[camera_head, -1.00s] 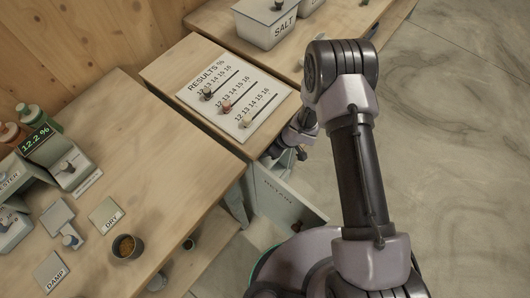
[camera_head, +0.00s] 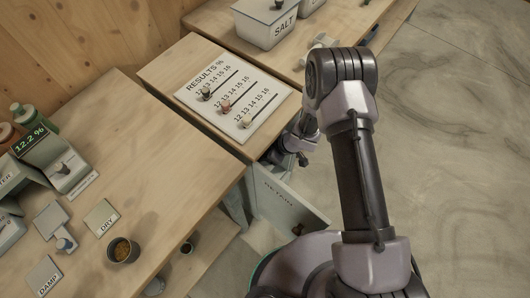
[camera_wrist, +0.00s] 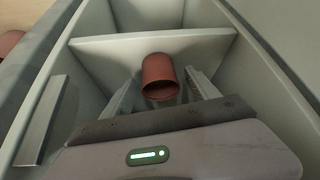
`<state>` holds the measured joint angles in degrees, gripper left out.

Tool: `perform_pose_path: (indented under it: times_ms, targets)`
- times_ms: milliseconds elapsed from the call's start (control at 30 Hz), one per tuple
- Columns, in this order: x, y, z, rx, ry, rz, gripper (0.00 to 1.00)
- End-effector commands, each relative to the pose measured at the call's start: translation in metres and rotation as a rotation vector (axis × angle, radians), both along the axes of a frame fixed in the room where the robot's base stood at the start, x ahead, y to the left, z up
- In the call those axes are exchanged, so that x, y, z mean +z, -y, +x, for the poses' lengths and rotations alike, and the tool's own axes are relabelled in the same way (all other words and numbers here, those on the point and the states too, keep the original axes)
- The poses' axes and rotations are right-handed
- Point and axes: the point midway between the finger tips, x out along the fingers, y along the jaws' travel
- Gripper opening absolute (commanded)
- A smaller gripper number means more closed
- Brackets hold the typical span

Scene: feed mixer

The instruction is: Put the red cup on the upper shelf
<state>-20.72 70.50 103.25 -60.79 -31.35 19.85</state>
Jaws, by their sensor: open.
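In the wrist view a red-brown cup (camera_wrist: 160,72) lies in a grey walled drawer, its mouth facing me, near a cross divider (camera_wrist: 205,42). My gripper (camera_wrist: 158,84) is open, with one finger on each side of the cup. I cannot tell whether either finger touches it. In the head view my wrist reaches down beside the table, near a grey drawer front (camera_head: 290,205) with lettering. The cup and my fingertips are hidden there. I cannot make out an upper shelf for certain.
The drawer's side walls (camera_wrist: 92,60) stand close around my gripper. Another red-brown object (camera_wrist: 10,42) shows at the wrist view's left edge. A results board (camera_head: 228,103) lies on the table, and a small dark cup (camera_head: 123,250) stands on the left table. Open floor lies right.

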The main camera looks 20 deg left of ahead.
Motion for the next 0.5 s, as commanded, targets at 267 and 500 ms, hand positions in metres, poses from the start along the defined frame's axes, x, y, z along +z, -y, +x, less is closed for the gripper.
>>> perform_pose_path:
  times_ms: [267, 500]
  targets:
    - [0.074, 0.038, -0.006, -0.003, 0.001, 0.001, 0.69]
    - [0.099, 0.055, -0.01, 0.0, 0.0, 0.001, 0.69]
